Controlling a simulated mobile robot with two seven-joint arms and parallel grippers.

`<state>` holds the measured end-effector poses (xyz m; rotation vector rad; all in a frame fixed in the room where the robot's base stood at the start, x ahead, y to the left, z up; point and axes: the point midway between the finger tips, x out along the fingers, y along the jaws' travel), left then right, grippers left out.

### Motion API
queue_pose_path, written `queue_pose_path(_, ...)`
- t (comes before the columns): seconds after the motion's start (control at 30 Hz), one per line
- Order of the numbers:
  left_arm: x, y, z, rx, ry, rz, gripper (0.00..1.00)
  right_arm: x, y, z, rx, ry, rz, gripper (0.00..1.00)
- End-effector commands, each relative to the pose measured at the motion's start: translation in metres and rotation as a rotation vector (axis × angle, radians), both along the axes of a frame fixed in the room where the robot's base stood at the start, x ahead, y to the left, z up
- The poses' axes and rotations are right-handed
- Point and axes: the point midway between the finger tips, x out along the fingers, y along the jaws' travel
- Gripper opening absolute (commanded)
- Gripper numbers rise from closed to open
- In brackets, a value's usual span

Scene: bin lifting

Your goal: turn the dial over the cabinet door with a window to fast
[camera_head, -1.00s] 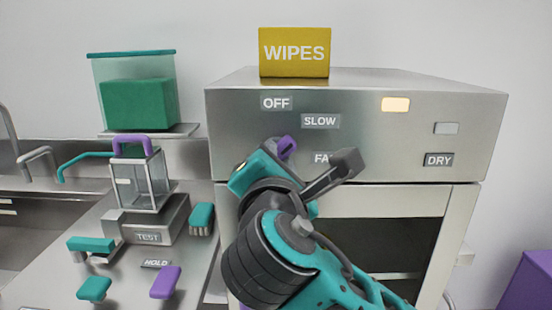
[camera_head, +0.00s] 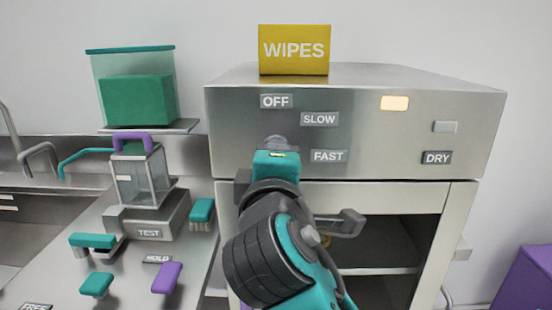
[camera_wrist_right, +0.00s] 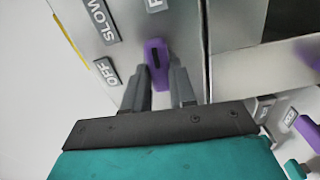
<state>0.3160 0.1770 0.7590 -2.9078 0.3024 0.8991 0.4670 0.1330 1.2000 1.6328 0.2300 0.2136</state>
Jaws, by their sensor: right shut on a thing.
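The purple dial (camera_wrist_right: 156,62) sits on the front panel of the steel cabinet (camera_head: 400,125), above the windowed door (camera_head: 400,195). My right gripper (camera_wrist_right: 160,75) is shut on the dial, one finger on each side. In the wrist view the dial's long axis runs roughly towards the partly visible FAST label (camera_wrist_right: 155,4). In the head view my right gripper (camera_head: 279,145) hides the dial, left of the FAST label (camera_head: 328,156) and below the OFF (camera_head: 276,101) and SLOW (camera_head: 319,119) labels. My left gripper is not in view.
A yellow WIPES box (camera_head: 294,50) stands on the cabinet. The counter at left holds a glass container (camera_head: 138,178) and several teal and purple handles.

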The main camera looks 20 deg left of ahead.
Motion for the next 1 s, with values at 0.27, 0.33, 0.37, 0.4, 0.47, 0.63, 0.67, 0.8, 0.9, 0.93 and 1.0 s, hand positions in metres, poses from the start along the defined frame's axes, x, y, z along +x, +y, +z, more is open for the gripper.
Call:
queue_pose_path(0.27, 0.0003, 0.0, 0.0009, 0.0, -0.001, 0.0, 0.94, -0.0003, 0.0006, -0.0003, 0.092, 0.027, 0.001, 0.0)
queue_pose_path(0.33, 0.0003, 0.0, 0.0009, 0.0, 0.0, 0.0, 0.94, -0.0003, 0.0006, -0.0004, 0.103, 0.03, 0.002, 0.0)
queue_pose_path(0.37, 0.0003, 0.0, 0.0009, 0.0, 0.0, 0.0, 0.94, -0.0003, 0.0006, -0.0004, 0.105, 0.031, 0.002, 0.0)
queue_pose_path(0.4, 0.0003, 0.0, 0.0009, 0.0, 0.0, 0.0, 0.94, -0.0003, 0.0006, -0.0005, 0.109, 0.032, 0.002, 0.0)
queue_pose_path(0.47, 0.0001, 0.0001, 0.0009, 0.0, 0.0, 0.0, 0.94, -0.0003, 0.0006, -0.0005, 0.112, 0.033, 0.002, 0.0)
queue_pose_path(0.63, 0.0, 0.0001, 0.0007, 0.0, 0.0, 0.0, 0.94, -0.0003, 0.0006, -0.0005, 0.114, 0.034, 0.002, 0.0)
queue_pose_path(0.67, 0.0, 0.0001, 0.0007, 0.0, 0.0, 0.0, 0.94, -0.0004, 0.0006, -0.0005, 0.114, 0.034, 0.002, 0.0)
queue_pose_path(0.8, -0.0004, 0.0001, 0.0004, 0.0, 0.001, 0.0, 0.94, -0.0004, 0.0006, -0.0005, 0.115, 0.034, 0.002, 0.0)
queue_pose_path(0.9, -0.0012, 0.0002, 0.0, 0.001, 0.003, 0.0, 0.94, -0.0004, 0.0005, -0.0004, 0.114, 0.034, 0.002, 0.35)
queue_pose_path(0.93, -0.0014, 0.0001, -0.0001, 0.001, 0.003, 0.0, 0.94, -0.0004, 0.0005, -0.0004, 0.113, 0.033, 0.001, 0.38)
queue_pose_path(1.0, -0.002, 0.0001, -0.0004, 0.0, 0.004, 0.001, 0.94, -0.0003, 0.0004, -0.0003, 0.113, 0.033, 0.001, 0.45)
